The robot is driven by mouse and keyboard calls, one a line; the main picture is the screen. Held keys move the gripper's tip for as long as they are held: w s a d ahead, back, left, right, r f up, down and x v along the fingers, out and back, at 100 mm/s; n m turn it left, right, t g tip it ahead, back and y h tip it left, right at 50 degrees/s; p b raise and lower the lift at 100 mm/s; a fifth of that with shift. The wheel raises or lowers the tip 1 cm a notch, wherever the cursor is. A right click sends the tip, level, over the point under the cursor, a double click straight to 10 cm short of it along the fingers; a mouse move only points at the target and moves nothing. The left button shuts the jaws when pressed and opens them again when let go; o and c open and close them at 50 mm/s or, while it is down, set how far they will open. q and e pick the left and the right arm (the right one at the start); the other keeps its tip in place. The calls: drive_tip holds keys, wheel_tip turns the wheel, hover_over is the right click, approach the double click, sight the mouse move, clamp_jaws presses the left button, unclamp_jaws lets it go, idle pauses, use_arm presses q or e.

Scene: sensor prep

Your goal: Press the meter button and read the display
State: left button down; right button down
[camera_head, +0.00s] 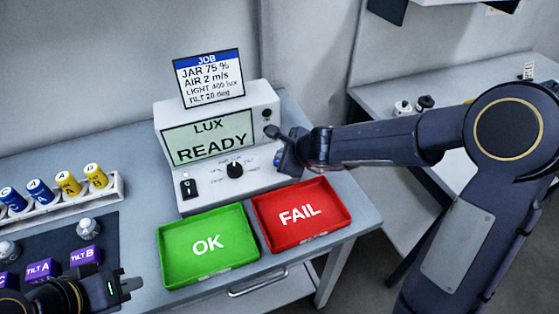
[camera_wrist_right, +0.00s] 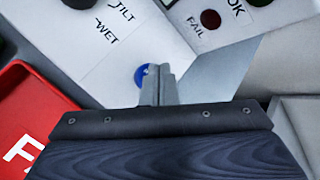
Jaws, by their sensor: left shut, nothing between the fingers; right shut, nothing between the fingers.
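The grey meter (camera_head: 181,201) stands at the back of the table, and its green display (camera_head: 208,138) reads "LUX READY". A selector knob (camera_head: 235,170) and a black rocker switch (camera_head: 188,187) are on its front. In the right wrist view a blue button (camera_wrist_right: 140,75) shows on the meter's front, partly hidden by my fingers. My right gripper (camera_head: 279,152) is shut and empty at the meter's right side; its fingertips (camera_wrist_right: 158,72) are right at the button, and I cannot tell whether they touch it. My left gripper (camera_head: 128,288) is shut and empty at the lower left.
A job card (camera_head: 208,80) on the meter lists jar, air, light 400 lux and tilt. A green OK tray (camera_head: 180,272) and a red FAIL tray (camera_head: 325,231) lie before the meter. A rack (camera_head: 118,190) of blue and yellow cylinders and a dark mat (camera_head: 105,228) with sensors are left.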

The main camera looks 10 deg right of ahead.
drive_tip(key=shift+f+b, duration=0.4)
drive_tip(key=shift+f, duration=0.1)
idle(0.4)
drive_tip(key=shift+r, duration=0.1)
drive_tip(key=shift+r+p, duration=0.8)
drive_tip(key=shift+p, duration=0.15)
drive_tip(key=shift+r, duration=0.1)
wheel_tip(320, 180, up, 5)
drive_tip(key=p, duration=0.5)
idle(0.6)
